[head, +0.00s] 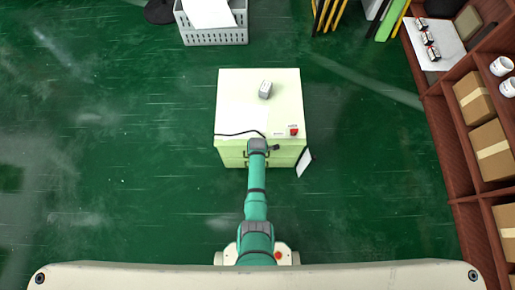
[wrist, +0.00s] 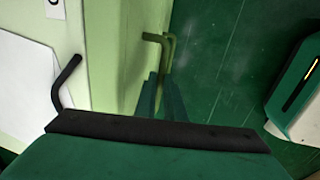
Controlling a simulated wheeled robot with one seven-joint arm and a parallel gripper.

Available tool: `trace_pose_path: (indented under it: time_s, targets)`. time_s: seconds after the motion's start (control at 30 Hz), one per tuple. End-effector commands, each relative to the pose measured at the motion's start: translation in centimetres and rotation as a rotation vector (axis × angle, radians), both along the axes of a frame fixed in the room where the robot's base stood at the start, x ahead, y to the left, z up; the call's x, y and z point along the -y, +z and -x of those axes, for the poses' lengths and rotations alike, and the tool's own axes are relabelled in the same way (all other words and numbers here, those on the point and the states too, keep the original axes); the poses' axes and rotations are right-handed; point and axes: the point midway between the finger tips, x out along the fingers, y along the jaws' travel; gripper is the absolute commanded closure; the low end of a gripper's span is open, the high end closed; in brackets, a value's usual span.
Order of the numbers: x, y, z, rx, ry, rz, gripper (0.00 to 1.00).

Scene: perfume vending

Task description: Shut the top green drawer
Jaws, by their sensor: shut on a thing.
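The pale green drawer cabinet (head: 232,85) stands on the floor in front of me. Its front faces me, and my arm hides part of it. In the wrist view, the cabinet's front (wrist: 118,60) runs down beside my gripper. An olive-green bar handle (wrist: 167,45) sticks out from that front. My gripper (wrist: 162,98) is shut on this handle, with its teal fingers close together at the bar's near part. In the head view my gripper (head: 258,146) is at the cabinet's front top edge. I cannot tell how far the top drawer stands out.
A small grey box (head: 265,90) and a red button (head: 294,131) are on the cabinet top. A white panel (head: 304,163) is at the right corner. Shelves (head: 445,115) line the right; a grey crate (head: 215,38) stands behind. Floor left is clear.

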Motion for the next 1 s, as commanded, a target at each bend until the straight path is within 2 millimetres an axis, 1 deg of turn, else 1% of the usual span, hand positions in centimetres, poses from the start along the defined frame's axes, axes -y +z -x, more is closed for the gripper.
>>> trace_pose_path:
  time_s: [0.03, 0.07, 0.1, 0.13, 0.3, 0.57, 0.67, 0.77, 0.87, 1.0]
  targets:
    - [-0.1, 0.6, -1.1, 0.024, 0.001, -0.002, 1.0]
    - [-0.1, 0.6, -1.1, 0.024, -0.001, -0.002, 0.86]
    - [0.0, 0.6, -1.2, 0.025, -0.004, -0.003, 0.76]
    - [0.2, 0.7, -1.2, 0.025, -0.005, -0.003, 0.72]
    - [0.7, 0.6, -1.0, 0.021, -0.015, -0.003, 0.72]
    - [0.1, 0.5, -0.8, 0.017, -0.005, -0.003, 0.72]
    - [0.1, 0.7, -0.7, 0.017, -0.003, -0.003, 0.72]
    - [0.0, 1.5, -0.5, 0.017, -0.003, -0.003, 0.72]
    - [0.1, 2.7, -0.3, 0.018, -0.003, -0.003, 0.72]
    - [0.2, 4.8, 0.1, 0.019, -0.006, -0.002, 0.72]
